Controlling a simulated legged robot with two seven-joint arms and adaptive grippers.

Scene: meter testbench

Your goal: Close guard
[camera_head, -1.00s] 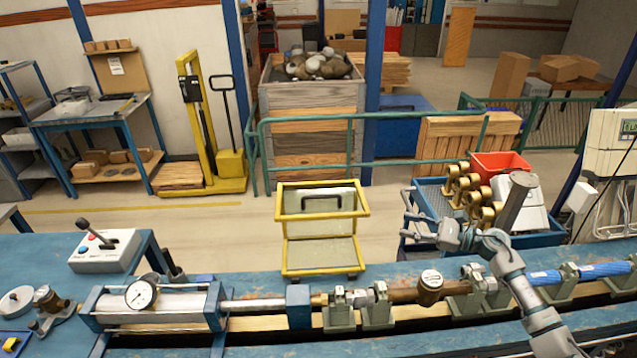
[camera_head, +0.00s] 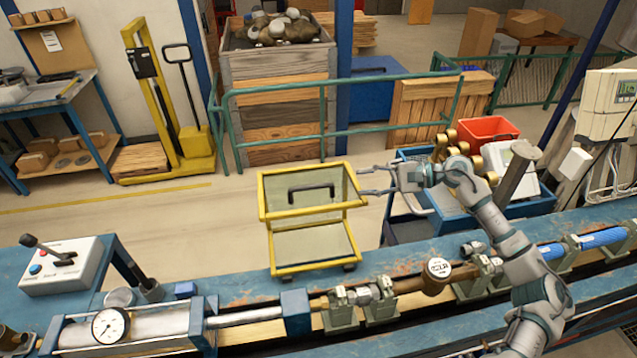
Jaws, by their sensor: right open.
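The guard (camera_head: 308,222) is a yellow-framed box with clear panels and a dark handle (camera_head: 311,192) on its upper panel. It stands at the back edge of the blue bench, behind the pipe line, with its upper panel raised. My right gripper (camera_head: 364,181) is open and empty, its two fingers pointing left at the guard's upper right corner. The fingertips are close to the yellow frame; I cannot tell whether they touch it. My left gripper is out of view.
A brass meter (camera_head: 437,275) sits in the pipe line in front of the guard. A dial gauge (camera_head: 109,326) and a lever box (camera_head: 62,264) are at the left. A blue cart (camera_head: 531,202) with a red bin (camera_head: 487,131) stands behind my right arm.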

